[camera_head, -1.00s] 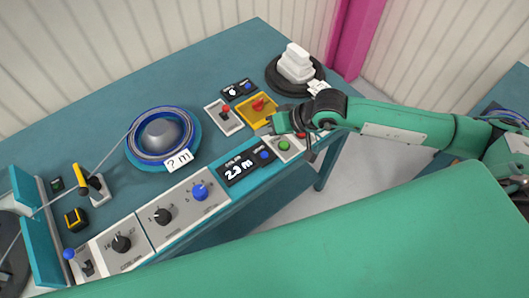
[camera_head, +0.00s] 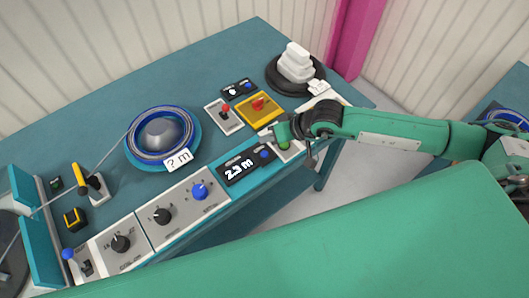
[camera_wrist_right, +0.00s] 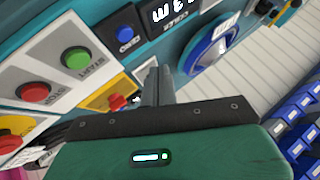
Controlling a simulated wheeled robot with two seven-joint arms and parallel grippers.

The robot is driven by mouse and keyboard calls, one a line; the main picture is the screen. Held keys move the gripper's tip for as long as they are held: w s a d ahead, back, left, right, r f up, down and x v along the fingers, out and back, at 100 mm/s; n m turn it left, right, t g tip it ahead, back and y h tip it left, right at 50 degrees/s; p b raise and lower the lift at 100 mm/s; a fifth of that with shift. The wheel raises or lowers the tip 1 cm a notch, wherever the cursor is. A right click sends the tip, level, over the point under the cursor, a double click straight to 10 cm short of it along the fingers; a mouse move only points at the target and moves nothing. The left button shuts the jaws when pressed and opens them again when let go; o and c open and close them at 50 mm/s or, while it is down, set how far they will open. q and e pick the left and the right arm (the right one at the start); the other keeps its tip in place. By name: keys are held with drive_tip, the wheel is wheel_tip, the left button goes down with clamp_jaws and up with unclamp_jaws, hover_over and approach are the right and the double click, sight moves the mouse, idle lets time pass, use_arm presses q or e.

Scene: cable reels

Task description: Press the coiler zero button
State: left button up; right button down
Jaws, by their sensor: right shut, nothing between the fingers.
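The coiler display (camera_head: 239,170) reads 2.3 m on the front panel, with a small blue button (camera_head: 263,154) at its right end. In the right wrist view, the blue button (camera_wrist_right: 125,34) sits beside the display (camera_wrist_right: 172,14), both upside down. My right gripper (camera_head: 270,135) is shut and empty, just behind and right of the blue button in the head view. In the wrist view its closed fingertips (camera_wrist_right: 154,82) are apart from the button. My left gripper is not in view.
A green button (camera_wrist_right: 76,59) and a red button (camera_wrist_right: 33,92) sit close by on a white panel. A yellow plate with a red knob (camera_head: 258,104) lies behind my gripper. A reel (camera_head: 163,135) stands left; dark knobs line the front edge.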

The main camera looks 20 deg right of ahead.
sight(268, 154)
wheel_tip(268, 154, down, 4)
drive_tip(key=shift+b, duration=1.2)
drive_tip(key=shift+f+b, duration=0.4)
drive_tip(key=shift+b, duration=0.05)
idle(0.6)
drive_tip(key=shift+f+b, duration=0.4)
drive_tip(key=shift+b, duration=0.4)
